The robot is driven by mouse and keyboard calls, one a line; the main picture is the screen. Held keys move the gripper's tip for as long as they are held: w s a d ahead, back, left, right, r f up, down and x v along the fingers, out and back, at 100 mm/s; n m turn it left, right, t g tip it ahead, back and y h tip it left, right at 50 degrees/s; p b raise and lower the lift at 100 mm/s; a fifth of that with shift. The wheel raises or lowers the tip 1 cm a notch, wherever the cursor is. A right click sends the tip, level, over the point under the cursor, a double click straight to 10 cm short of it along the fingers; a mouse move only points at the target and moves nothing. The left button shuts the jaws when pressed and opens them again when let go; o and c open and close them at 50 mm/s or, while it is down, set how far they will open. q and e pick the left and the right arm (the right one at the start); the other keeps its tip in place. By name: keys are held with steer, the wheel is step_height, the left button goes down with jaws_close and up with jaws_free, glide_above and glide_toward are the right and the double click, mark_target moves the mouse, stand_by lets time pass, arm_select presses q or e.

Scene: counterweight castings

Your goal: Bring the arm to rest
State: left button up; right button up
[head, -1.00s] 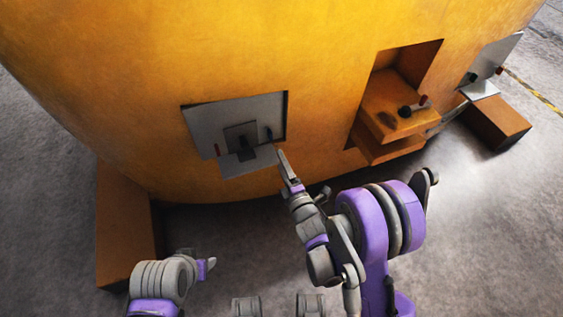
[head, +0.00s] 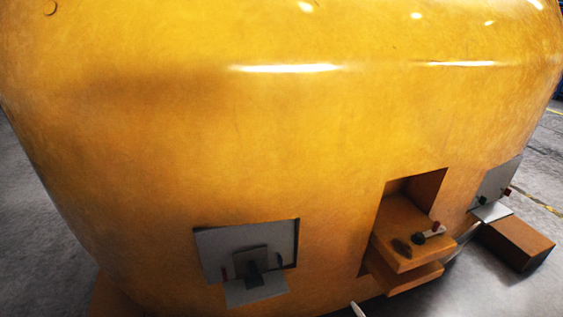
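A small pale tip (head: 357,310) pokes up at the bottom edge of the head view, just right of the middle. It looks like the end of my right gripper, but too little shows to tell if it is open or shut. The rest of my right arm is below the view. My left arm and gripper are out of view. The large yellow casting (head: 300,130) fills most of the view. The tip appears in front of its lower edge; I cannot tell how far apart they are.
A grey panel (head: 212,243) with a dark fitting is set in the casting at lower left. An orange stepped recess (head: 410,235) holds small dark and red-ended parts. Another grey panel (head: 492,188) and a brown block (head: 520,243) are at right, with grey floor beyond.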

steer(key=s+d+m+g, duration=0.2)
steer(key=s+m+g, duration=0.5)
steer(key=s, duration=1.3)
arm_select(q)
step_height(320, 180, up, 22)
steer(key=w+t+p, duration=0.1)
steer(key=p, duration=1.7)
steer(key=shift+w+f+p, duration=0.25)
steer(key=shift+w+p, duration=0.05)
steer(key=shift+p, duration=0.1)
arm_select(e)
step_height(320, 180, up, 21)
steer(key=w+m+t, duration=0.1)
steer(key=w, duration=0.1)
steer(key=shift+f+t, duration=0.2)
steer(key=shift+t, duration=0.2)
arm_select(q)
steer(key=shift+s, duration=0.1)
arm_select(e)
steer(key=shift+s+d, duration=0.1)
